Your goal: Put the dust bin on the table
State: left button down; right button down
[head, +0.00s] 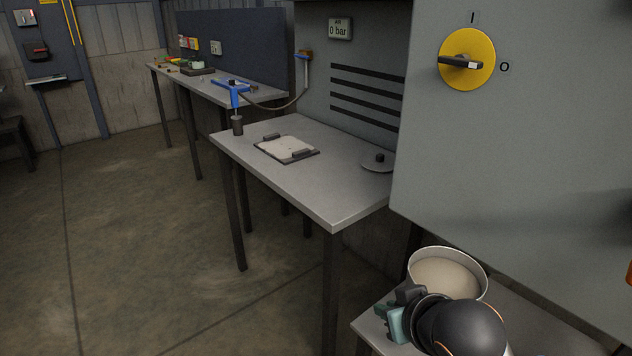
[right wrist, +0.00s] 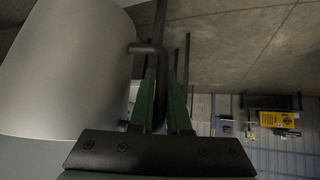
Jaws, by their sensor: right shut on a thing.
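The dust bin (head: 446,275) is a pale round container with beige powder inside, at the lower right of the head view. It looks upright. In the right wrist view its grey side (right wrist: 70,70) fills the left, with a dark bent handle (right wrist: 150,48) sticking out. My right gripper (head: 400,316) is shut on this handle, and its green fingers (right wrist: 160,100) sit on both sides of it. A grey table top (head: 372,324) lies below the bin. I cannot tell whether the bin touches it. My left gripper is not in view.
A grey cabinet with a yellow switch (head: 467,59) stands close behind the bin. A middle table (head: 330,190) bears a flat plate (head: 288,149) and a round lid (head: 378,162).

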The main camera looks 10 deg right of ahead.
aim_at(329, 198)
jog(key=i+j+u, duration=0.1)
jog(key=i+j, duration=0.65)
jog(key=i, duration=0.2)
jog(key=u, duration=0.05)
